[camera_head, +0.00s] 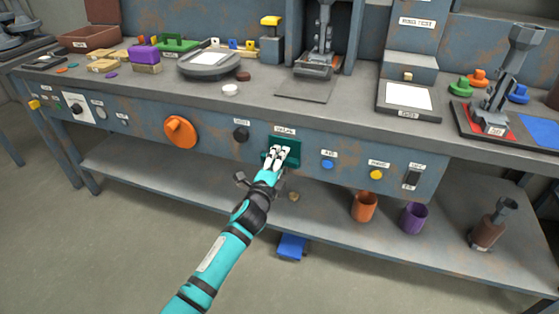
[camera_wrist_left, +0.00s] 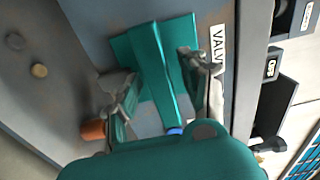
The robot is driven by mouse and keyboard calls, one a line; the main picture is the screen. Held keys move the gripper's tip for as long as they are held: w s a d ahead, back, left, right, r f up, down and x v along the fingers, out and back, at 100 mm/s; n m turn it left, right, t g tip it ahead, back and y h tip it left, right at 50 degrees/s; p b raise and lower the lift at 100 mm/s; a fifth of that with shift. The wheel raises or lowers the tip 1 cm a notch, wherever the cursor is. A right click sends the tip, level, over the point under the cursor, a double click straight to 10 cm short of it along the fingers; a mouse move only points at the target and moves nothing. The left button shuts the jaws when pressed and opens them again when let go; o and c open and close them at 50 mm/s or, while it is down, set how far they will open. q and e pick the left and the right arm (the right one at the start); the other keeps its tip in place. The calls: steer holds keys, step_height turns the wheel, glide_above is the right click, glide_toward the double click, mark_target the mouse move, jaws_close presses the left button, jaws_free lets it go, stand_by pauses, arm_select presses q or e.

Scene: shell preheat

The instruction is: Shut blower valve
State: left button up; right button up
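The blower valve (camera_head: 296,158) is a teal plate with a raised bar handle, set in the bench's front panel under a label. In the left wrist view the valve handle (camera_wrist_left: 163,75) stands between my fingers, and the label reads VALVE. My left gripper (camera_head: 278,154) is in front of the valve and covers most of its handle in the head view. In the left wrist view my left gripper (camera_wrist_left: 165,84) is open, with one finger on each side of the handle and visible gaps. Contact cannot be told. My right gripper is not in view.
An orange knob (camera_head: 180,132) and a black knob (camera_head: 241,134) are left of the valve. A blue button (camera_head: 327,164), a yellow button (camera_head: 376,174) and a black switch (camera_head: 412,178) are to its right. Orange (camera_head: 364,206) and purple (camera_head: 413,218) cups stand on the lower shelf.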

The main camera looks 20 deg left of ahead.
arm_select(q)
steer(key=s, duration=1.2)
steer(key=shift+a, duration=0.2)
